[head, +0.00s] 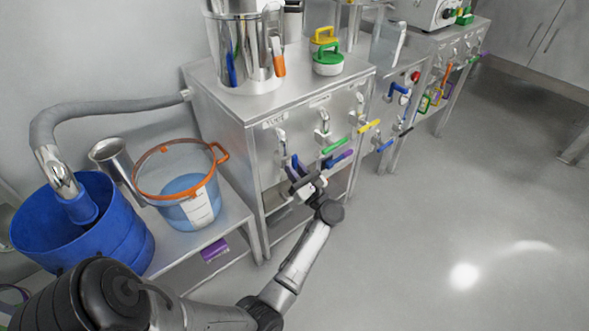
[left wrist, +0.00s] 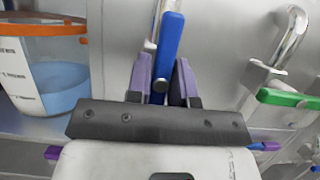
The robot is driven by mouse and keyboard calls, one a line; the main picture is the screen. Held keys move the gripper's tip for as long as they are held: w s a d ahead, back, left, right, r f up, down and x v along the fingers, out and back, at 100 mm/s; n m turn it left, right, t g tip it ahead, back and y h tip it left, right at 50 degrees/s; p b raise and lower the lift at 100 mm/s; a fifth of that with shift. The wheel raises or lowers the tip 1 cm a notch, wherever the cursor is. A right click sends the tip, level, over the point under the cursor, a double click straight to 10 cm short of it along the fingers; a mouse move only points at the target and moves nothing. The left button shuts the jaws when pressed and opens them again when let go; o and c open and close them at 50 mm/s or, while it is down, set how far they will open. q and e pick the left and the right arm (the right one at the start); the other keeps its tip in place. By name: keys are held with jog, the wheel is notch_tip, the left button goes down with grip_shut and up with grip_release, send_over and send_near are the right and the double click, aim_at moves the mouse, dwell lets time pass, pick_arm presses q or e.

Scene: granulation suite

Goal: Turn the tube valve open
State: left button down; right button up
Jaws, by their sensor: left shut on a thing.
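The tube valve (head: 281,144) is a metal tap on the cabinet front, at the left of a row of taps and below a small label whose text is hard to read. Its blue lever handle (left wrist: 171,35) runs nearly straight up the left wrist view, leaning slightly right. My left gripper (head: 299,177) is at this lever in the head view. In the left wrist view its purple fingers (left wrist: 165,80) stand on either side of the blue lever and are shut on it. The fingers hide the lever's near end. My right gripper is in neither view.
A tap with a green handle (head: 335,145) is close on the right, then one with a yellow handle (head: 370,126). A bucket with an orange rim (head: 150,158) and a blue bucket (head: 128,232) stand on the low shelf at left. The floor at right is clear.

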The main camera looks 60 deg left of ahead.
pick_arm(q)
jog(key=c, duration=1)
grip_release()
jog(key=shift+c, duration=0.2)
jog(key=p+v, duration=0.3)
jog(key=v, duration=1)
jog(key=shift+d+f, duration=0.15)
jog(key=shift+d, duration=0.2)
